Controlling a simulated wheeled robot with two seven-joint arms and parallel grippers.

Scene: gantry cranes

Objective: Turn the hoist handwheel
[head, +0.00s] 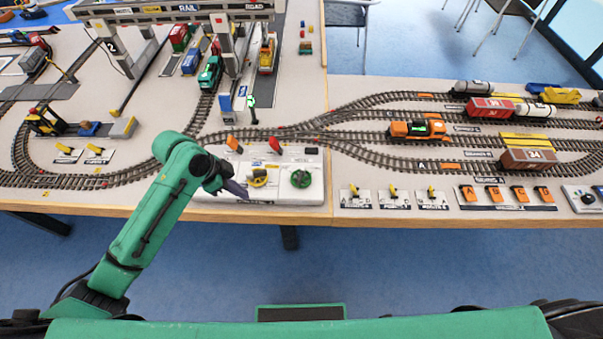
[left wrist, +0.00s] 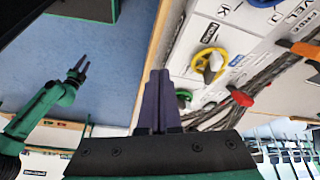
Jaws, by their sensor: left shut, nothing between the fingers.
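A white control box (head: 285,194) at the table's front edge carries a yellow handwheel (head: 257,177) on the left and a green handwheel (head: 301,178) on the right. I cannot read which one is labelled hoist. My left gripper (head: 236,189) is shut and empty, just left of the yellow wheel in the head view. In the left wrist view its dark fingers (left wrist: 160,74) point past the table edge, apart from the yellow wheel (left wrist: 209,64). The green wheel (left wrist: 183,96) is partly visible lower down. My right gripper (left wrist: 78,71) shows small, away from the table, its opening unclear.
A gantry crane (head: 235,50) stands at the back. The floor before the table is clear.

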